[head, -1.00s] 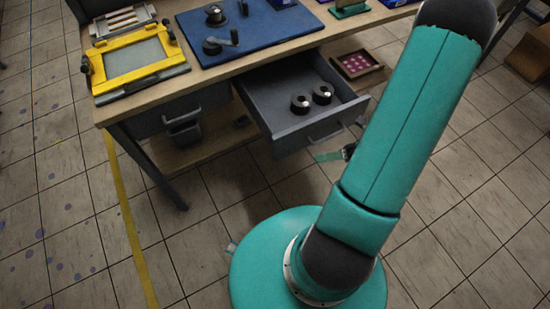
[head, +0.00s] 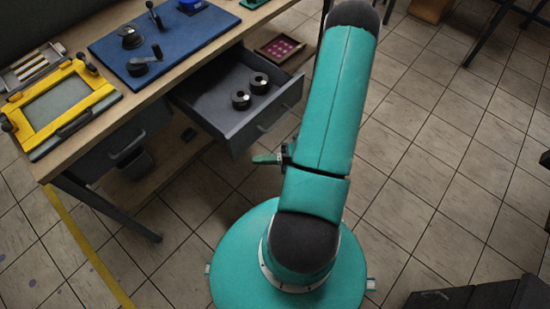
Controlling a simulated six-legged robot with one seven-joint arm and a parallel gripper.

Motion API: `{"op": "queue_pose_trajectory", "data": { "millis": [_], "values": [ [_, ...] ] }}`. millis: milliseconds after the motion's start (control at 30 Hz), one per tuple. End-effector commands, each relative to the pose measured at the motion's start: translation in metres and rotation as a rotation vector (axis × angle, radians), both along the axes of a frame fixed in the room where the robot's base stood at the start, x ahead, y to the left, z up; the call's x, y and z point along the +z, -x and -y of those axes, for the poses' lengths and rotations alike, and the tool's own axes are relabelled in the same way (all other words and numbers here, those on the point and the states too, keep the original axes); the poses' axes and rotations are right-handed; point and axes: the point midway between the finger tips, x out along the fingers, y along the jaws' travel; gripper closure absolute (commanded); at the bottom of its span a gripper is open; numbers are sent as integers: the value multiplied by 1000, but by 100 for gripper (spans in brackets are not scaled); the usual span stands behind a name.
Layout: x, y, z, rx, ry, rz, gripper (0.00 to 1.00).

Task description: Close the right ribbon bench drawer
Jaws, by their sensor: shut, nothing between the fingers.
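The right ribbon bench drawer (head: 262,133) is a grey drawer pulled well out of the bench (head: 171,80), in the head view. Its bar handle (head: 277,121) is on the front panel. Two dark ribbon rolls (head: 241,100) stand inside it. My gripper (head: 262,159) shows past the left side of my teal arm, in front of and below the drawer front in the picture. It is shut and empty, pointing left, apart from the handle. Part of it is hidden behind my arm.
A yellow-framed screen (head: 62,104) and a blue mat (head: 160,45) with dark tools lie on the bench top. A tray of pink pieces (head: 280,47) sits behind the open drawer. Tiled floor at right is mostly clear.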

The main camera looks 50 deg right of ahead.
Motion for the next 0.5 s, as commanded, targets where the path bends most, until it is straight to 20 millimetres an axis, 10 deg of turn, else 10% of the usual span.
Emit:
{"op": "queue_pose_trajectory", "data": {
  "millis": [500],
  "values": [
    [1,-59,-24,1,2,2,100]
  ]
}}
